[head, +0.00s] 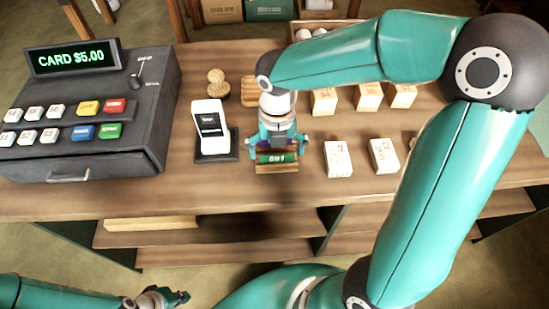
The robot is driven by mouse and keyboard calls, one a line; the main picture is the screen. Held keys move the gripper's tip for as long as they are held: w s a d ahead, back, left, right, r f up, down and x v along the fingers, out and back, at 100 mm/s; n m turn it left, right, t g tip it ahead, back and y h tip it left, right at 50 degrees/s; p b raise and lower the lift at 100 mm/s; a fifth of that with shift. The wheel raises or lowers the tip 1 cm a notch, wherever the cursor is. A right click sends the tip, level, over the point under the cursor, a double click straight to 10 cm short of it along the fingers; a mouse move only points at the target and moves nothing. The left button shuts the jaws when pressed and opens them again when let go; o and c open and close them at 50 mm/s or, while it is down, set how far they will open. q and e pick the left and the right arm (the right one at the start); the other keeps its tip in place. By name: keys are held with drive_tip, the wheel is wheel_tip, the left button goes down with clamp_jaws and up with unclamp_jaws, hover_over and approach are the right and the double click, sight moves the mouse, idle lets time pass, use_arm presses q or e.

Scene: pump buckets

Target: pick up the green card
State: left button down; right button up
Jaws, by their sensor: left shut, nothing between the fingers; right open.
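The green card (277,158) with pale lettering stands in a small wooden holder (277,170) near the front edge of the counter. My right gripper (275,150) reaches down from above, directly over the card. It is open, with its fingers at either side of the card. Whether the fingers touch the card cannot be told, and the card's upper part is partly hidden by the gripper. My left gripper (172,297) is shut and empty, low at the bottom left, in front of the counter and far from the card.
A white card reader (209,128) stands close left of the holder. The cash register (80,115), its display reading "CARD $5.00", fills the left. Several small boxes (338,159) stand to the right. Wooden knobbed stamps (217,88) sit behind. Bare counter (250,200) lies in front.

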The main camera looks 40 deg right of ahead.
drive_tip(key=shift+f, duration=0.65)
drive_tip(key=c, duration=0.5)
drive_tip(key=shift+o, duration=0.2)
drive_tip(key=shift+r, duration=0.1)
